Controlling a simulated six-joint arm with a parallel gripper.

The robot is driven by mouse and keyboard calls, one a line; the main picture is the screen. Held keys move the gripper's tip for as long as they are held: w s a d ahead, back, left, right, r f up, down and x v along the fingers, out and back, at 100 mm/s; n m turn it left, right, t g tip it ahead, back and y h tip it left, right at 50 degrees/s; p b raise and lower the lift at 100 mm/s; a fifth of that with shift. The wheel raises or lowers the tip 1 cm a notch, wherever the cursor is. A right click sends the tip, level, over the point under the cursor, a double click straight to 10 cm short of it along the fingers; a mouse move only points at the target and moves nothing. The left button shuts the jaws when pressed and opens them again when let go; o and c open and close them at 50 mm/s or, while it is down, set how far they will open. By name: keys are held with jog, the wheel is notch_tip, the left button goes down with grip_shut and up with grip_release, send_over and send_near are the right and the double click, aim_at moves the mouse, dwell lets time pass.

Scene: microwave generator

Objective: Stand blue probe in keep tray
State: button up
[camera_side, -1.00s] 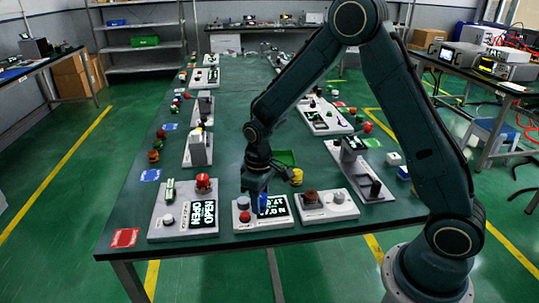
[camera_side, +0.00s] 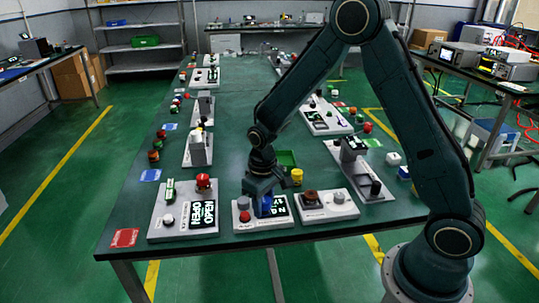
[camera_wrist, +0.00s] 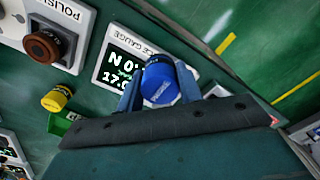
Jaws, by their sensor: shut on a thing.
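My gripper (camera_side: 263,206) is low over the gauge box (camera_side: 243,224) near the front of the table, shut on the blue probe (camera_side: 265,204). In the wrist view the round blue top of the probe (camera_wrist: 160,84) sits between the fingers of my gripper (camera_wrist: 158,93), in front of the gauge's lit screen (camera_wrist: 118,58). I cannot tell whether the probe still touches the box. The green tray (camera_side: 289,158), likely the keep tray, lies behind my gripper; its edge shows in the wrist view (camera_wrist: 58,124).
A yellow cylinder (camera_side: 297,176) stands beside the green tray. A box with a brown knob (camera_side: 341,205) is right of the gauge. A box with a red knob and OPEN screen (camera_side: 204,217) is left. A red label (camera_side: 125,238) lies at the front left corner.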

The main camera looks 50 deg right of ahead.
jog(key=shift+w, duration=0.1)
jog(key=shift+w+d+r, duration=0.1)
jog(key=shift+w+d, duration=0.2)
jog(key=shift+w, duration=0.25)
jog(key=w+d+r, duration=0.3)
jog(key=w+d, duration=0.2)
jog(key=w, duration=0.4)
jog(key=w+d+r, duration=0.3)
jog(key=d, duration=0.4)
jog(key=w+d+r, duration=0.3)
jog(key=d+r, duration=0.1)
jog(key=d, duration=0.2)
jog(key=w+d+r+m, duration=0.1)
jog(key=w+d+r, duration=0.1)
jog(key=d+r, duration=0.2)
jog(key=shift+w+d, duration=0.4)
jog(key=shift+d, duration=1.4)
notch_tip(320, 180, down, 20)
jog(key=shift+r, duration=0.1)
